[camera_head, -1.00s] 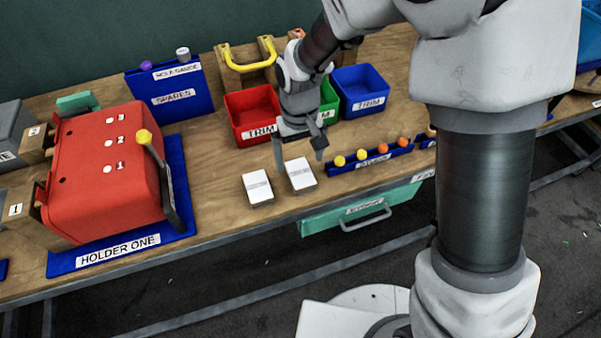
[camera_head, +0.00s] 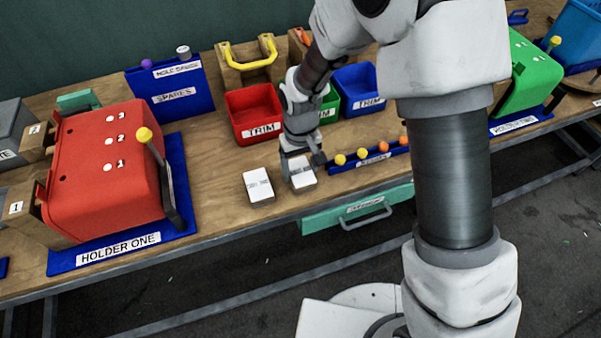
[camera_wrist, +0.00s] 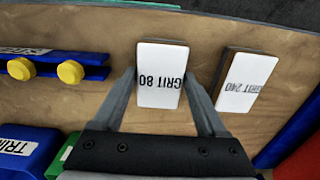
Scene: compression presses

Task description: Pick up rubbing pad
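Two white-topped rubbing pads lie side by side on the wooden bench. The right one in the head view (camera_head: 302,177) reads GRIT 80 in the wrist view (camera_wrist: 160,82). The other pad (camera_head: 258,185) reads GRIT 240 in the wrist view (camera_wrist: 246,80). My gripper (camera_head: 302,167) is down at the GRIT 80 pad, one finger on each side of it. In the wrist view my fingertips (camera_wrist: 159,74) lie close along its two long edges. I cannot tell whether they press on it. The pad appears to rest on the bench.
A blue rack (camera_head: 366,161) with yellow and orange knobs stands close right of my gripper. Red (camera_head: 254,113), green and blue (camera_head: 360,90) trim bins stand behind. The red press (camera_head: 105,170) is at left. The bench's front edge is near the pads.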

